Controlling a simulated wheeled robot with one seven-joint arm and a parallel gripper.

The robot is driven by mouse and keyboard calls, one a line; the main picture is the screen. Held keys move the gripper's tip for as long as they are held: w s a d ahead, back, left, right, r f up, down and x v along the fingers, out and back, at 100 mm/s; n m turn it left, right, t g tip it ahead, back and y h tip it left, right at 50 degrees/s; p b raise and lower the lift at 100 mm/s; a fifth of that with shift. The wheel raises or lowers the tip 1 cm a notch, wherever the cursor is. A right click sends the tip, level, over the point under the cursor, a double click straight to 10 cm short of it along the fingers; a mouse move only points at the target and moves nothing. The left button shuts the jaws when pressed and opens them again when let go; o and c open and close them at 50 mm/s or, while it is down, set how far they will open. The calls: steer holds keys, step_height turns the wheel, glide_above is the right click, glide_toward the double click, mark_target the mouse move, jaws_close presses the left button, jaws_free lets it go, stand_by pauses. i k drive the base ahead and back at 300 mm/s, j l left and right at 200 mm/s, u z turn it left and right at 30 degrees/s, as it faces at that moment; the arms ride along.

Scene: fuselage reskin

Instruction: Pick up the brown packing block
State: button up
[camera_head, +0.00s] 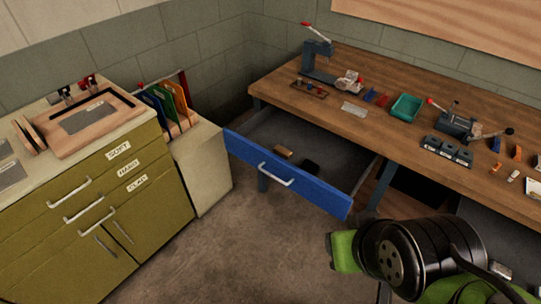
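A small brown block (283,152) lies inside the open blue-fronted drawer (290,178) under the wooden workbench. Black and green links of my arm show at the lower right, to the right of the drawer and apart from the block. The fingers of my gripper do not show.
The drawer sticks out from the workbench (330,85), which carries a press (318,58), a teal tray (406,107) and a clamp device (456,122). An olive cabinet (90,215) stands left, with colored folders (165,105) beside it. The floor (240,245) before the drawer is clear.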

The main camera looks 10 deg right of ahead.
mark_target(281, 151)
steer(key=i+u, duration=0.4)
steer(key=i, duration=0.2)
steer(key=i+u, duration=0.45)
steer(key=i, duration=0.15)
